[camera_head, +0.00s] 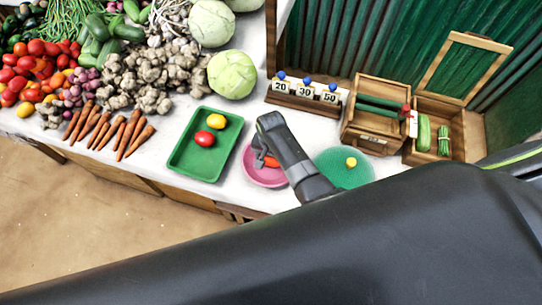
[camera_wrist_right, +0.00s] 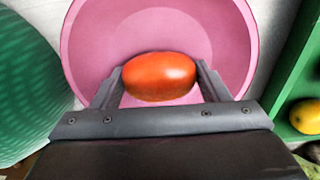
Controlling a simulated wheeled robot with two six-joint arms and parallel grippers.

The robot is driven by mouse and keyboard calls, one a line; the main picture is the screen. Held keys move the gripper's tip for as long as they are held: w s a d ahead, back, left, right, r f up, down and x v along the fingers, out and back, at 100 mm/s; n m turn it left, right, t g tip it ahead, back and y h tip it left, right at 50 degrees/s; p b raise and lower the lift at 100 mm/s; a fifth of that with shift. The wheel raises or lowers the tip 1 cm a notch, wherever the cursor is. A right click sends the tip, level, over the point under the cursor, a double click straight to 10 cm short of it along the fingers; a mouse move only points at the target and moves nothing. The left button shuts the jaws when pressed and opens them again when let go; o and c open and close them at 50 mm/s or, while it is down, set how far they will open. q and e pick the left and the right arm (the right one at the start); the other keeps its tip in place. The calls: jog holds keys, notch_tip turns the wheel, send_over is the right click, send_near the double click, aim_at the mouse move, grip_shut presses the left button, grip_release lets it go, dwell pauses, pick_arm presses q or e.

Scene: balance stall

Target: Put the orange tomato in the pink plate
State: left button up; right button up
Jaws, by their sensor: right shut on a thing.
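The orange tomato (camera_wrist_right: 159,77) is between the two fingers of my right gripper (camera_wrist_right: 160,84), which is shut on it. In the right wrist view the tomato shows in front of the pink plate (camera_wrist_right: 90,40), within its rim. In the head view my right gripper (camera_head: 262,158) is over the pink plate (camera_head: 262,178), and a bit of the orange tomato (camera_head: 271,162) shows beside the fingers. I cannot tell whether the tomato touches the plate. My arm hides part of the plate. My left gripper is not in view.
A green tray (camera_head: 190,165) with a red and a yellow tomato stands left of the plate. A green round plate (camera_head: 335,160) with a yellow item is to its right. Number blocks (camera_head: 305,92) and wooden boxes (camera_head: 378,110) stand behind. Vegetables fill the left of the counter.

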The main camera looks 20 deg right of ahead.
jog(key=shift+f, duration=0.15)
jog(key=o, duration=1)
jog(key=shift+r, duration=0.65)
notch_tip(320, 180, up, 11)
jog(key=shift+r, duration=0.1)
